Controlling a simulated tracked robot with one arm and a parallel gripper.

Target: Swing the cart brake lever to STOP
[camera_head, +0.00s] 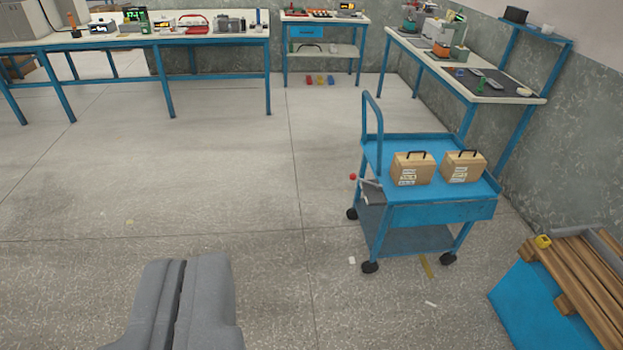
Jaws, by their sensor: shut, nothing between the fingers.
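A blue cart (440,214) with dark wheels and an upright push handle stands right of centre. A red ball-shaped knob (353,177) shows at its left side, next to a small grey fitting (371,184); I take the knob for the end of the brake lever. Any STOP marking is too small to read, so the lever's setting cannot be told. My gripper (183,300) is grey, shut and empty at the bottom left of the view. It is well apart from the cart, over bare floor in the picture.
Two tan boxes (412,170) with dark handles sit on the cart top. A wooden pallet (585,270) and blue sheet (530,308) lie at the lower right. Blue-legged benches (150,42) line the back and right (440,68). The floor left of the cart is mostly clear.

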